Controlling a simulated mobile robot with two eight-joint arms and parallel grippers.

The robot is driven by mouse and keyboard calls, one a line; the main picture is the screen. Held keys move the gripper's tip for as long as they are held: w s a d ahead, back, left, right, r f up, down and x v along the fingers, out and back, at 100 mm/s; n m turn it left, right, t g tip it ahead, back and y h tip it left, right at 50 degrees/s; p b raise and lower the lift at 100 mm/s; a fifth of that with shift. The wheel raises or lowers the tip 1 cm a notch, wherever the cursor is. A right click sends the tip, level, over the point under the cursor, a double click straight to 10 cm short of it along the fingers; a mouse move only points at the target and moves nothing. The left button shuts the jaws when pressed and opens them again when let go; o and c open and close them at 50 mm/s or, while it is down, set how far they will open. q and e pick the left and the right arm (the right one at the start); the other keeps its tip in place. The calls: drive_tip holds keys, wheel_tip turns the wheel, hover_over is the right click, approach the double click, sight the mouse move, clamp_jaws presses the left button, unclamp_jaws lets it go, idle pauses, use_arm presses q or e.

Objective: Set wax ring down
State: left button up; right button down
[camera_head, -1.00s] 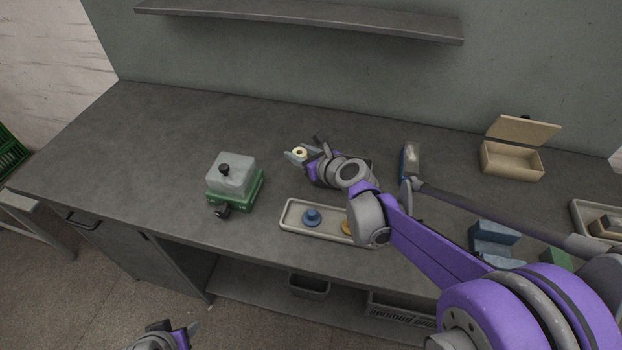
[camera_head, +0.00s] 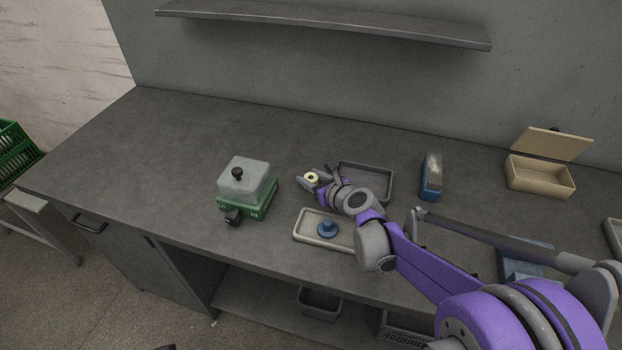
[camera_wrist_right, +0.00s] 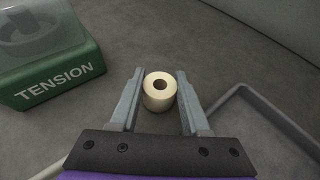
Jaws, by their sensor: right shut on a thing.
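The wax ring (camera_head: 311,177) is a small cream cylinder with a hole through its middle. My right gripper (camera_head: 309,179) is shut on it, between the green machine and a dark grey tray. In the right wrist view the ring (camera_wrist_right: 159,91) stands between the two fingertips of the gripper (camera_wrist_right: 158,90), hole facing the camera. Whether its underside touches the bench cannot be told. My left gripper is not in view; only a dark scrap shows at the bottom edge of the head view.
A green machine (camera_head: 247,205) with a clear cover, marked TENSION in the wrist view (camera_wrist_right: 58,80), stands left. A dark grey tray (camera_head: 391,185) lies right of the gripper. A pale tray (camera_head: 305,235) holding a blue piece (camera_head: 327,229) lies in front. The bench's left is clear.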

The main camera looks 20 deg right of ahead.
drive_tip(key=shift+f, duration=0.2)
drive_tip(key=shift+c, duration=1.9)
unclamp_jaws()
